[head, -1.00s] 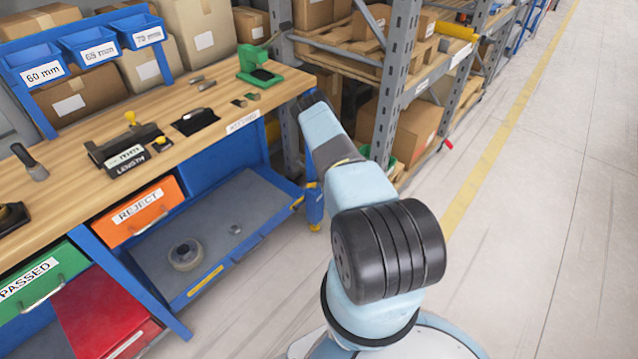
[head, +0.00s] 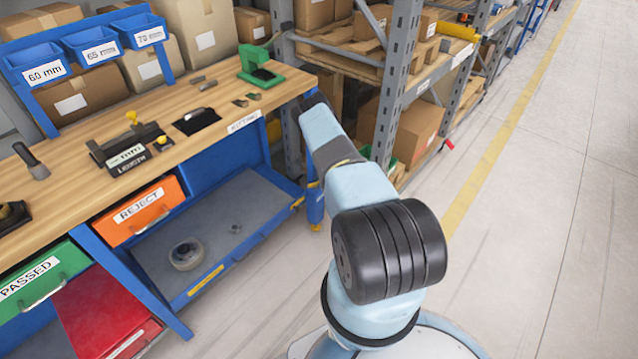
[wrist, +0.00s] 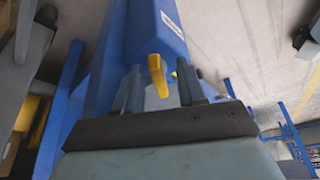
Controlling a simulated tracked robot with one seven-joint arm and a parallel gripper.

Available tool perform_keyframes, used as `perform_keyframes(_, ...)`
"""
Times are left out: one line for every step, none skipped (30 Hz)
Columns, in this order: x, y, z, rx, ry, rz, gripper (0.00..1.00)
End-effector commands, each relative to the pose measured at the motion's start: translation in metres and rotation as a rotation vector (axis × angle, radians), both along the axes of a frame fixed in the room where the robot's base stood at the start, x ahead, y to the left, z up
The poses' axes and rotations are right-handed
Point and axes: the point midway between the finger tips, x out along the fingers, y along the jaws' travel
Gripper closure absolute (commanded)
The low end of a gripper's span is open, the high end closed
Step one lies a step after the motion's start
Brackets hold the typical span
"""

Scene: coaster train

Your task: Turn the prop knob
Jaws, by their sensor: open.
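A yellow knob-like piece (wrist: 157,75) shows in the wrist view against a blue post or beam (wrist: 160,25); I take it for the prop knob, but cannot be sure. My gripper (wrist: 158,78) is open, its two grey fingers on either side of this piece in the picture. Whether they touch it I cannot tell. In the head view, my arm reaches to the right end of the workbench (head: 75,190), beside its blue leg (head: 316,208). Small yellow parts show on that leg. The fingers are hidden there behind my arm.
The bench top holds a green tool (head: 260,67), a black gauge block (head: 130,148) and small metal pieces. An orange reject drawer (head: 155,205) and a lower grey shelf (head: 220,230) are below. A grey rack (head: 397,85) stands close behind my arm. The floor at right is clear.

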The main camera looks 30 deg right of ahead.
Motion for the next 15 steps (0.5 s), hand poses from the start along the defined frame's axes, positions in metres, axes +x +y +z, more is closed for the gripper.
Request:
perform_keyframes(0.0, 0.0, 0.0, 0.0, -0.001, 0.0, 0.6)
perform_keyframes(0.0, -0.001, 0.0, -0.001, -0.001, 0.0, 0.6)
perform_keyframes(0.0, -0.001, 0.001, -0.001, -0.001, 0.0, 0.6)
perform_keyframes(0.0, -0.001, 0.002, -0.001, -0.002, -0.001, 0.6)
perform_keyframes(0.0, -0.002, 0.003, -0.001, -0.002, -0.001, 0.6)
perform_keyframes(0.0, -0.003, 0.005, -0.002, -0.001, -0.001, 0.6)
perform_keyframes(0.0, -0.004, 0.007, -0.002, -0.001, -0.001, 0.6)
perform_keyframes(0.0, -0.005, 0.01, -0.003, -0.002, -0.001, 0.6)
perform_keyframes(0.0, -0.007, 0.015, -0.003, -0.003, 0.0, 0.6)
perform_keyframes(0.0, -0.009, 0.02, -0.003, -0.003, 0.0, 0.6)
perform_keyframes(-0.001, -0.01, 0.024, -0.003, -0.002, -0.001, 0.6)
perform_keyframes(-0.002, -0.013, 0.031, -0.003, -0.002, -0.001, 0.6)
perform_keyframes(-0.002, -0.015, 0.036, -0.003, -0.003, -0.002, 0.6)
perform_keyframes(-0.003, -0.018, 0.041, -0.002, -0.002, -0.002, 0.6)
perform_keyframes(-0.004, -0.021, 0.049, -0.003, -0.002, -0.002, 0.6)
